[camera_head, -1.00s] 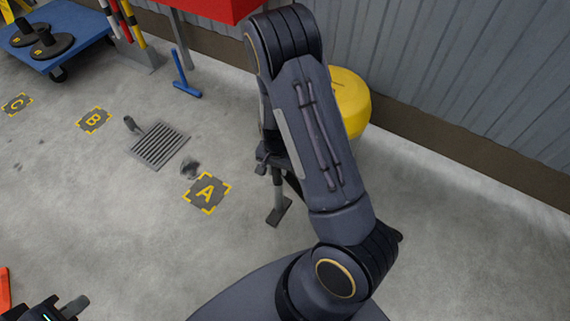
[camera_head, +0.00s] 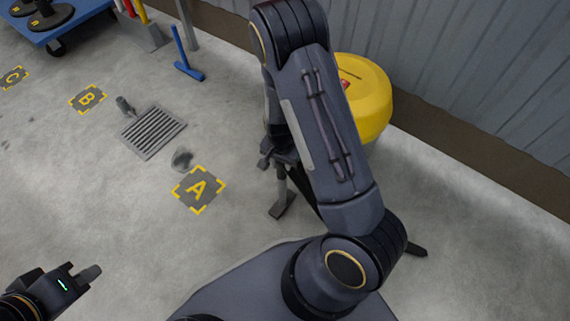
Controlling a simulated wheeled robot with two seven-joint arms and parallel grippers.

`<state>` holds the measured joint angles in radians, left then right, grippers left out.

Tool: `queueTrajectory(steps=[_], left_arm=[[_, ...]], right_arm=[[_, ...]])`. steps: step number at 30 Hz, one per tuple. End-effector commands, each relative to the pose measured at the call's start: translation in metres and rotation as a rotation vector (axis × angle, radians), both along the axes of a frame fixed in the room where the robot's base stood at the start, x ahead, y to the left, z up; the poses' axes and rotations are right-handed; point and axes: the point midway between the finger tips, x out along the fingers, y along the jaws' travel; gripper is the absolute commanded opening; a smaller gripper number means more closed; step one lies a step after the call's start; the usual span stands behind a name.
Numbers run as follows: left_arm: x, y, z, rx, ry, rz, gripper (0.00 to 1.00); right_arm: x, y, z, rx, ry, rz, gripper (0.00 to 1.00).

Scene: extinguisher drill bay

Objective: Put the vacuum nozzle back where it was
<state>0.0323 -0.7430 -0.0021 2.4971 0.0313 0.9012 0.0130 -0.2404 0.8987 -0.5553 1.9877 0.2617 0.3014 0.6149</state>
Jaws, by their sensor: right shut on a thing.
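The vacuum nozzle (camera_head: 282,198), a grey tube with a flat dark foot, points down at or just above the floor, right of the mark A. My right gripper (camera_head: 279,163) is shut on it, mostly hidden behind my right arm. The yellow drum (camera_head: 368,98), seemingly the vacuum, stands by the wall, partly covered by that arm. My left gripper (camera_head: 84,279) is at the lower left, far from the nozzle; its jaw gap is not clear.
Floor marks A (camera_head: 198,188), B (camera_head: 87,98) and C (camera_head: 13,77) lie left. Floor at the lower centre-left is clear.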

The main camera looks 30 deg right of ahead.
Motion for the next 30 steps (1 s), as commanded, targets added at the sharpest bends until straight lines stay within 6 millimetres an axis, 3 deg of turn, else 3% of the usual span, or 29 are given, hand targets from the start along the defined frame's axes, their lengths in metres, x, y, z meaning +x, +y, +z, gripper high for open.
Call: queueTrajectory(steps=[12,13,17,26,30], left_arm=[[0.000,0.000,-0.006,0.000,-0.001,0.000,0.00],[0.000,0.000,-0.005,0.000,-0.001,0.000,0.00],[0.000,0.000,-0.005,0.000,0.000,0.000,0.00],[0.000,0.000,-0.004,0.000,0.000,0.000,0.00],[0.000,0.000,0.005,0.000,0.000,0.000,0.00]], right_arm=[[0.000,0.002,-0.007,0.000,-0.001,-0.001,0.00],[0.000,0.002,-0.007,0.000,0.000,-0.001,0.31],[0.000,0.002,-0.007,-0.001,-0.001,-0.001,0.48],[0.000,0.002,-0.005,0.000,-0.001,-0.001,0.51],[0.000,0.002,0.009,-0.001,-0.003,0.000,0.51]])
